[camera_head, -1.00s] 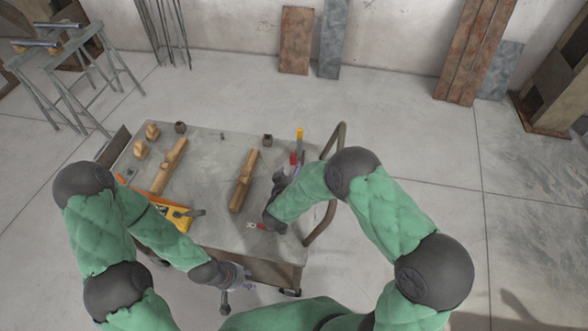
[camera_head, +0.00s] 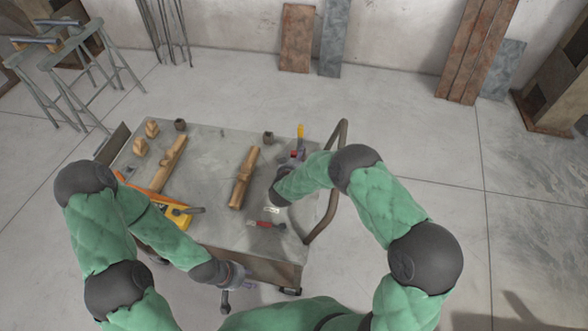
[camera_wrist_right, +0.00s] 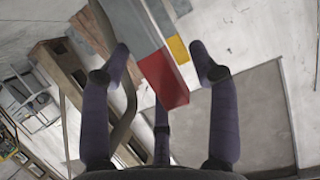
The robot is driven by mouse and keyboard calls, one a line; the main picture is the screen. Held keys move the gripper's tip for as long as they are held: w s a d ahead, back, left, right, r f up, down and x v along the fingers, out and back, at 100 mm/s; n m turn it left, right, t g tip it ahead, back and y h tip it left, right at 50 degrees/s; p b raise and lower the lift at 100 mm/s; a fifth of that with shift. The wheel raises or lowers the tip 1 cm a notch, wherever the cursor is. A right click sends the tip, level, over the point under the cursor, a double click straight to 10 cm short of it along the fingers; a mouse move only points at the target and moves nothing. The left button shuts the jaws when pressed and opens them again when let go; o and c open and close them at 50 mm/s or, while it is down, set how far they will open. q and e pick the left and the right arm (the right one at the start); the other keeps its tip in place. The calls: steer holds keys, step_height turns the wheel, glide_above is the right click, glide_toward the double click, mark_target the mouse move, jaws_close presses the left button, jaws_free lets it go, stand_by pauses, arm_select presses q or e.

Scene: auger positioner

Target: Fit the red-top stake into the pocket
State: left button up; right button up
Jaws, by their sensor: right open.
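The red-top stake shows in the right wrist view as a grey bar with a red end (camera_wrist_right: 165,80), lying between the spread fingers of my right gripper (camera_wrist_right: 161,58). No clear grip on it shows. In the head view only a bit of red (camera_head: 294,155) shows beside my right gripper (camera_head: 290,166), at the table's far right. My right gripper is open; its hand is mostly hidden by the forearm. My left gripper (camera_head: 232,282) hangs near the table's front edge, away from the stake; its fingers are unclear. I cannot tell which part is the pocket.
On the grey table (camera_head: 215,180) lie two wooden pieces (camera_head: 243,178) (camera_head: 168,163), dark small blocks (camera_head: 268,138) (camera_head: 180,124), a yellow case (camera_head: 172,214) and a red-handled tool (camera_head: 265,224). A yellow piece (camera_head: 300,131) stands by the stake. A bent rail (camera_head: 330,190) edges the right side.

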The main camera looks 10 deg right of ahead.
jaws_close()
